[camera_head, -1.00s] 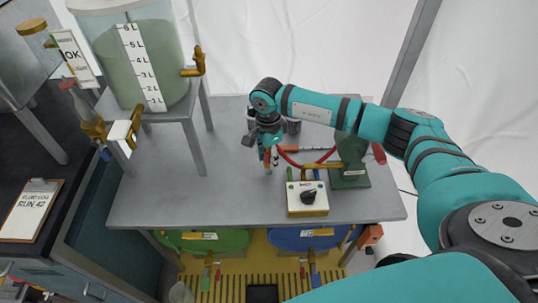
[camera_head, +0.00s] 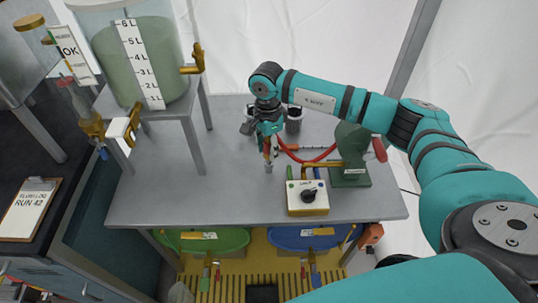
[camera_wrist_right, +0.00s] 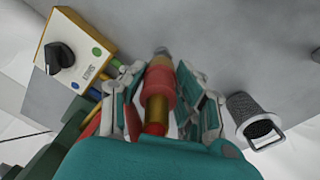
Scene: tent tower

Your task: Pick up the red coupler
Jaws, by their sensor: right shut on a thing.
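The red coupler (camera_wrist_right: 161,88) shows in the right wrist view between the two finger pads, with a brass part on its near side and a grey metal tip at its far end. My right gripper (camera_wrist_right: 160,80) is shut on it. In the head view my right gripper (camera_head: 268,138) points down over the grey table, and the coupler (camera_head: 267,152) shows small and partly hidden below the fingers. Whether its tip touches the table is hard to tell. My left gripper is not in view.
The grey table (camera_head: 190,205) carries a white-topped control box (camera_head: 308,196), a green stand (camera_head: 350,170), a red hose (camera_head: 310,159) and dark mesh cups (camera_head: 294,120). The liquid tank (camera_head: 145,65) stands on a raised stand at left. The table's front left is clear.

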